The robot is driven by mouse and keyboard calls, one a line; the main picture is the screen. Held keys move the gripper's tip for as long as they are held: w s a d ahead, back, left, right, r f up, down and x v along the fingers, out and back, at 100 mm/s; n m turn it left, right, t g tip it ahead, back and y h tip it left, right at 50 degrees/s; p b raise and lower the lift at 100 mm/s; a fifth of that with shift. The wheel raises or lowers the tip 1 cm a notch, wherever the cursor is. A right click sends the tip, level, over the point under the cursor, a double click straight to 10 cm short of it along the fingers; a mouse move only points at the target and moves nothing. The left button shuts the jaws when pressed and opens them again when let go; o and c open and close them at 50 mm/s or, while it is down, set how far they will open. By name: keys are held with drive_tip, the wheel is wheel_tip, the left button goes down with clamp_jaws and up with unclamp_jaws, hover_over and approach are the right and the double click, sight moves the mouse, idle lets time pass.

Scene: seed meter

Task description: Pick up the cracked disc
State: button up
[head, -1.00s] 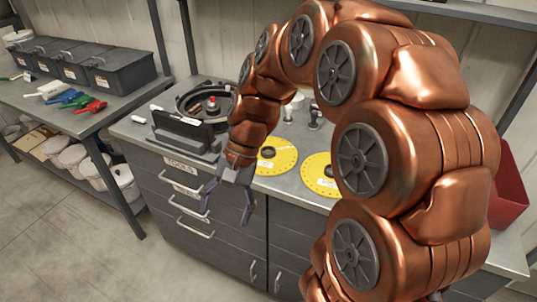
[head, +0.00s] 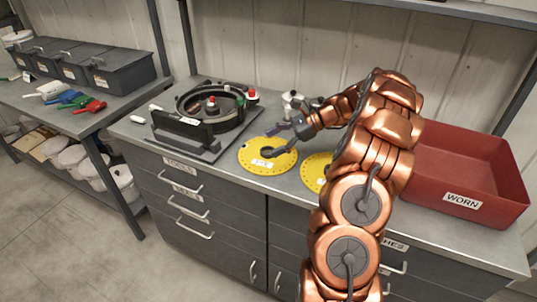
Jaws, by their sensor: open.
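Two yellow discs with dark centres lie on the grey counter. The left disc (head: 281,163) shows nearly whole, with a white label on its near side. The right disc (head: 314,172) is partly hidden behind my arm. I cannot make out a crack on either at this size. My gripper (head: 271,146) is open and empty, over the far part of the left disc near its dark hub. I cannot tell whether the fingers touch the disc.
A black seed meter (head: 212,107) with red-topped knobs stands left of the discs. A red bin (head: 484,207) labelled WORN sits at the right. Small metal parts (head: 291,101) stand behind the discs. A side table (head: 107,107) at left holds dark boxes and coloured scoops.

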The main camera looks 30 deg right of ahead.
sight(262, 152)
drive_tip(key=d+f+m, duration=0.1)
drive_tip(key=d, duration=0.1)
drive_tip(key=d+f+m+t, duration=0.1)
drive_tip(key=d, duration=0.2)
drive_tip(key=d+f+t, duration=0.1)
drive_tip(key=d, duration=0.1)
drive_tip(key=shift+d+m, duration=0.15)
drive_tip(key=shift+m, duration=0.25)
drive_tip(key=shift+p+x, duration=0.3)
drive_tip(key=shift+x, duration=0.75)
drive_tip(key=x, duration=0.1)
drive_tip(key=p+x, duration=0.1)
drive_tip(key=x, duration=0.1)
drive_tip(key=p+x, duration=0.1)
drive_tip(key=x, duration=0.1)
drive_tip(key=shift+s+a+r, duration=0.25)
drive_tip(key=shift+s, duration=0.1)
drive_tip(key=shift+w+a+f, duration=0.15)
drive_tip(key=shift+f, duration=0.05)
drive_tip(key=c, duration=1.3)
drive_tip(key=shift+r, duration=0.1)
